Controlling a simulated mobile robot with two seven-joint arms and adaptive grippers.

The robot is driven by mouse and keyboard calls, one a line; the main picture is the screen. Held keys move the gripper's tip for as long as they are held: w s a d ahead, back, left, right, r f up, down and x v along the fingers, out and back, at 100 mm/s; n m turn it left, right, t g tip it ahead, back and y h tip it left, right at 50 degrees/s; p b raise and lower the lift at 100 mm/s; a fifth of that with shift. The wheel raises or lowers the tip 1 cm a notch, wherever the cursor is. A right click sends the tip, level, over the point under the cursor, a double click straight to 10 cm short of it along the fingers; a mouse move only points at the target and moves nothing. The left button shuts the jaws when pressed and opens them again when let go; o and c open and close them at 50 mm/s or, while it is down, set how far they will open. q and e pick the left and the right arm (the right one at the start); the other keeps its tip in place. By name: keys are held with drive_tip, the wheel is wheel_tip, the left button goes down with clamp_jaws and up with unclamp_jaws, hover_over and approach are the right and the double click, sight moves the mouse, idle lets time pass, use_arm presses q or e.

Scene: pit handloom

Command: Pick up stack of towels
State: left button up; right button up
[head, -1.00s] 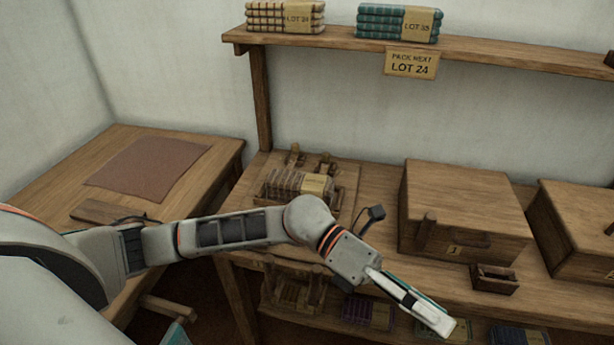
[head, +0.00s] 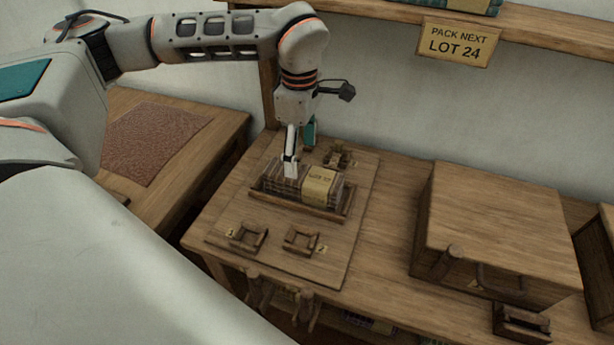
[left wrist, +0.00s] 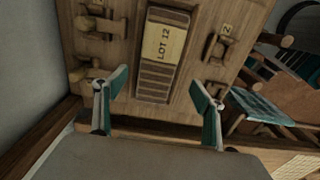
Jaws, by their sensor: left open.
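The stack of towels (head: 322,187) is striped brown, wrapped in a tan paper band, and lies in a shallow wooden tray (head: 302,210) on the bench. My left gripper (head: 299,160) points down at the left part of the stack. In the left wrist view its two fingers (left wrist: 158,80) are spread apart, one toward each side of the stack's near end, with nothing between them. I cannot tell whether they touch the stack. My right gripper is not in view.
A board (head: 284,262) under the tray carries small wooden holders, including those numbered 1 (head: 246,237) and 2 (head: 301,240). A large wooden box (head: 505,228) stands to the right. A sign (head: 458,43) reading PACK NEXT LOT 24 hangs from the shelf (head: 560,24) above.

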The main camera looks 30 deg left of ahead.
sight(303, 174)
use_arm(q)
drive_tip(key=shift+f, duration=1.6)
wheel_tip(303, 174, down, 4)
drive_tip(key=shift+w+r+b, duration=0.15)
drive_tip(key=shift+r+b, duration=0.05)
drive_tip(key=shift+b, duration=0.3)
drive_tip(key=shift+f, duration=0.35)
drive_tip(key=shift+w, duration=0.1)
drive_tip(key=c, duration=1.3)
drive_tip(key=shift+o, duration=0.2)
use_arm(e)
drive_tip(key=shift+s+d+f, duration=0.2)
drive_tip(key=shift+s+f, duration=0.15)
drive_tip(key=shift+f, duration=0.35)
